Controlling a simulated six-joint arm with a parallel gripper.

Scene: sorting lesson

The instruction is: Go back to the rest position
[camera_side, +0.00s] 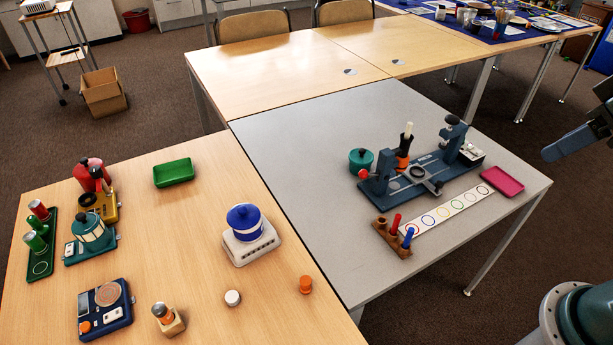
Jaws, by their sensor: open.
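My gripper (584,122) shows in part at the right edge of the side view, beyond the right side of the grey table (290,150). Its jaws are apart, with nothing seen between them. It is clear of the tables and touches none of the objects. The rest of my arm behind it is cut off by the picture edge.
The grey table holds a blue fixture (432,172), a teal pot (361,160), a strip of coloured rings (446,212), a pink tray (503,180) and a brown holder (391,238). The wooden table (200,225) at left holds kettles, a green tray (174,172) and scales.

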